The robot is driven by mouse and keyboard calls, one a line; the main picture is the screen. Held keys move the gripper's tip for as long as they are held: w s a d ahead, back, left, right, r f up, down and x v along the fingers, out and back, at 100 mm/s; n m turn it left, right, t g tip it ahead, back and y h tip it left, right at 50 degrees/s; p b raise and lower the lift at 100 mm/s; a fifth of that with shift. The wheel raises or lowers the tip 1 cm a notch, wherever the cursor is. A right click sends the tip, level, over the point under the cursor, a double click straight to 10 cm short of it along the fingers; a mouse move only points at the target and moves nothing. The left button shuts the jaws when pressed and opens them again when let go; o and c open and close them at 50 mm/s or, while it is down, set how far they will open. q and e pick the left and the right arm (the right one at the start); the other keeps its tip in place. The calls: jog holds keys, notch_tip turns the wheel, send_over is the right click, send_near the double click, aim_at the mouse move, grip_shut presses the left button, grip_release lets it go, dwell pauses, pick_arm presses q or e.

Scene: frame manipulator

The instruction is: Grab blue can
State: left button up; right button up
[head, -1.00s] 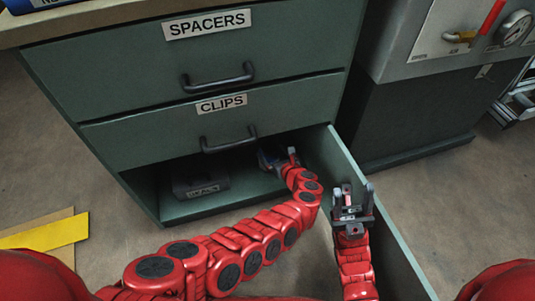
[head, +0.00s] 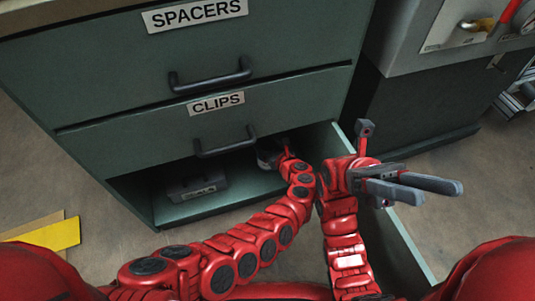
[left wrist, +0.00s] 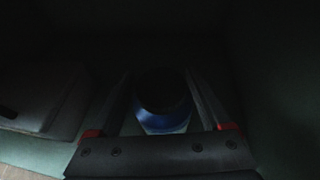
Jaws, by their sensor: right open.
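The blue can (left wrist: 165,122) stands in the dark inside of the cabinet in the left wrist view. Its upper part is in deep shadow. My left gripper (left wrist: 158,100) is open, with a finger on each side of the can and a dark gap showing on both sides. In the head view my left gripper (head: 275,152) reaches into the low opening under the CLIPS drawer, and its tips are hidden; I cannot make out the can there. My right gripper (head: 425,186) is open and empty, pointing right above the pulled-out drawer side.
A dark labelled box (head: 197,188) sits in the opening, left of my left gripper. The CLIPS drawer (head: 285,112) and SPACERS drawer (head: 290,45) are shut above. A grey machine (head: 425,100) stands further right.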

pick_arm(q)
grip_shut()
dwell(0.5)
